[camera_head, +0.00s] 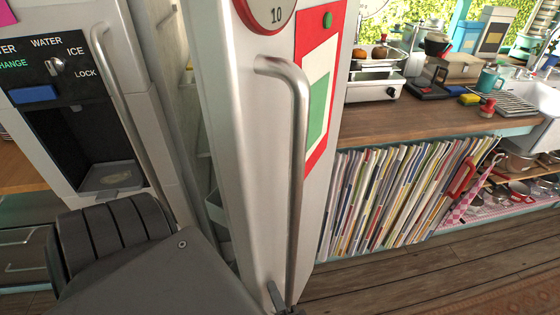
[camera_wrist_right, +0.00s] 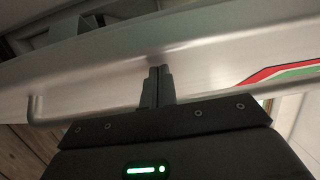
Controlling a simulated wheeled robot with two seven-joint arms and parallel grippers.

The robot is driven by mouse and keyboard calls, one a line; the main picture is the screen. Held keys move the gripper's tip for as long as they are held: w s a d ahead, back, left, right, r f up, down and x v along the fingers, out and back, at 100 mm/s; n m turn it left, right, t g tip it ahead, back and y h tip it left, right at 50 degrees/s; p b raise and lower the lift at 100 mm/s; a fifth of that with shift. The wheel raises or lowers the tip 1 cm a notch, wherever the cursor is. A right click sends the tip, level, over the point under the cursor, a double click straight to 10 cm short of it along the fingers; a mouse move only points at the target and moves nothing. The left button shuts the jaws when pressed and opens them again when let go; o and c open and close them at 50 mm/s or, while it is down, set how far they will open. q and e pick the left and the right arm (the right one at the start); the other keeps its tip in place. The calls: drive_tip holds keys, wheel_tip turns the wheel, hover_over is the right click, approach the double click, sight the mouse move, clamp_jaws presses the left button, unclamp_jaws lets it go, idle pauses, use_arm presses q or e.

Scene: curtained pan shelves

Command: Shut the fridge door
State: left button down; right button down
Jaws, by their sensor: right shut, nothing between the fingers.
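The fridge door (camera_head: 255,150) is the tall white right-hand door, standing ajar. Its long vertical metal handle (camera_head: 298,170) faces me. A gap beside the door shows part of the fridge inside (camera_head: 203,140). My right gripper (camera_head: 279,293) shows only in small part at the bottom, by the handle's lower end. In the right wrist view my right gripper (camera_wrist_right: 157,80) is shut and empty, its fingertips at the pale door face (camera_wrist_right: 200,62). I cannot tell whether they touch it. A handle end (camera_wrist_right: 36,108) is left of the fingers. My left gripper is not in view.
The other fridge door (camera_head: 150,100) with a water dispenser (camera_head: 85,140) is at left. A wooden counter (camera_head: 420,122) with dishes is at right, above a row of thin upright items (camera_head: 395,195). Wooden floor (camera_head: 400,275) is clear at lower right.

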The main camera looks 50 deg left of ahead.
idle(0.4)
drive_tip(key=shift+s+d, duration=0.1)
drive_tip(key=shift+d, duration=0.1)
drive_tip(key=s+p+v, duration=0.1)
drive_tip(key=p+v, duration=0.4)
drive_tip(key=v, duration=0.4)
drive_tip(key=shift+s+p, duration=0.2)
drive_tip(key=shift+p, duration=0.1)
drive_tip(key=shift+f, duration=0.1)
